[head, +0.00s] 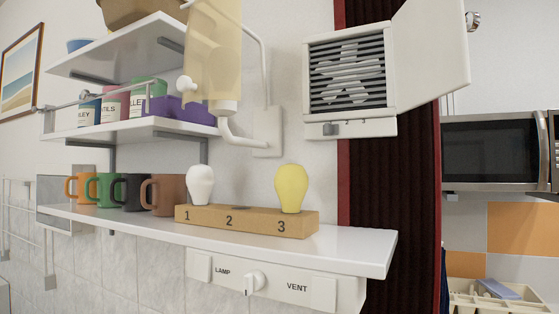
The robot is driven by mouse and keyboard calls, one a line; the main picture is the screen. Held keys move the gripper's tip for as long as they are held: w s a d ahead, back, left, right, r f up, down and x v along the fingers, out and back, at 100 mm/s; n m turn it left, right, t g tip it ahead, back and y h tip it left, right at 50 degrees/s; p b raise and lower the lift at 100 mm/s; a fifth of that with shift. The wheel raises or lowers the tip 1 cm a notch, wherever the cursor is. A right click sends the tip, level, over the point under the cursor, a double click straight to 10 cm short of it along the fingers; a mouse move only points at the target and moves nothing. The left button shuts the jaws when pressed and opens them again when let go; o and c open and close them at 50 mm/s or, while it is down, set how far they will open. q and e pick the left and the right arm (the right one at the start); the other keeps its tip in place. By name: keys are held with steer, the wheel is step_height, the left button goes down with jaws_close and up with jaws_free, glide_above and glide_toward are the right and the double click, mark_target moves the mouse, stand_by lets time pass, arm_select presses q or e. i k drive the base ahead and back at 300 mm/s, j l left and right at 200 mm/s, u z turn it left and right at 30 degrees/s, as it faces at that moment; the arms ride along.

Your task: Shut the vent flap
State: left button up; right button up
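The vent (348,78) is a white box on the wall at the upper right of the head view, with dark slats and a fan shape behind them. Its flap (432,52) is a white panel hinged on the vent's right side. The flap stands open, swung out to the right, so the slats are uncovered. A small grey slider (331,130) sits on the strip below the slats. Neither of my grippers shows in this view.
A white shelf (350,250) below the vent holds mugs (162,195) and a numbered wooden block (255,222) with white and yellow bulbs. A panel under it has a LAMP/VENT knob (254,281).

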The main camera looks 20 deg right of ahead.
mark_target(431, 57)
steer(key=k+l, duration=0.1)
steer(key=l, duration=0.45)
steer(key=k+l, duration=0.1)
steer(key=l, duration=0.45)
steer(key=k+l, duration=0.1)
steer(key=l, duration=0.45)
